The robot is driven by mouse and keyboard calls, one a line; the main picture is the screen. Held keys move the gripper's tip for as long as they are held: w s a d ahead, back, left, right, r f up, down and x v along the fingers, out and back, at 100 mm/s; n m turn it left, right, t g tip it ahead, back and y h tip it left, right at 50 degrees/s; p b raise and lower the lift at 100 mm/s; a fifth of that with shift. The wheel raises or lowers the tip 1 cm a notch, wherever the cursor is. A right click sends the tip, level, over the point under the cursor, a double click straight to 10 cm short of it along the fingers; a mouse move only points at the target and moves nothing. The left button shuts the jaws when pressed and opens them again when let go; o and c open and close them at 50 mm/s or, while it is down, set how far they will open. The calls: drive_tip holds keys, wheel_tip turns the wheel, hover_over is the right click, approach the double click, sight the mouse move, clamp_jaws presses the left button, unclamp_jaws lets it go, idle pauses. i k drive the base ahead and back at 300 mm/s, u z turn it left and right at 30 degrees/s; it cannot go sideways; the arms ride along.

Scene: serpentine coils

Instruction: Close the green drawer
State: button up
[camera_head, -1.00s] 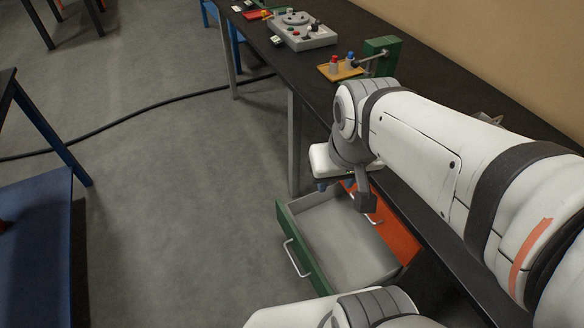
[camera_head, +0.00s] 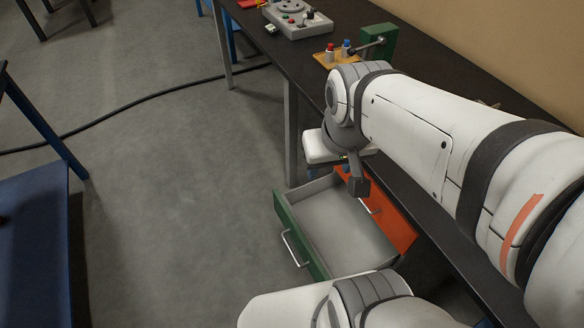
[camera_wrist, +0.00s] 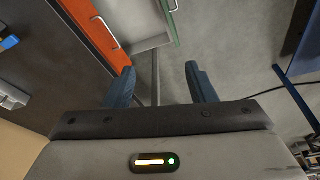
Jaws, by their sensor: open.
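The green drawer (camera_head: 303,236) stands pulled out below the workbench, with its empty grey inside showing and a metal handle (camera_head: 293,248) on its front. In the wrist view its green front edge (camera_wrist: 169,22) shows at the top, beyond my fingers. My gripper (camera_wrist: 160,82) is open and empty, its two blue fingers apart. In the head view my arm reaches over the bench side, and the gripper is beyond the drawer's far end, mostly hidden by my wrist. I see no contact with the drawer.
An orange drawer front (camera_head: 390,212) with a handle is beside the green drawer on the bench side. The dark workbench (camera_head: 290,62) carries a grey control box (camera_head: 297,20) and a green fixture (camera_head: 378,42). A black cable (camera_head: 150,97) crosses the open floor at left.

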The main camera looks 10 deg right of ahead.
sight(350, 221)
drive_tip(key=u, duration=0.05)
drive_tip(key=k, duration=0.5)
drive_tip(key=z, duration=0.75)
drive_tip(key=i, duration=0.5)
drive_tip(key=u, duration=0.15)
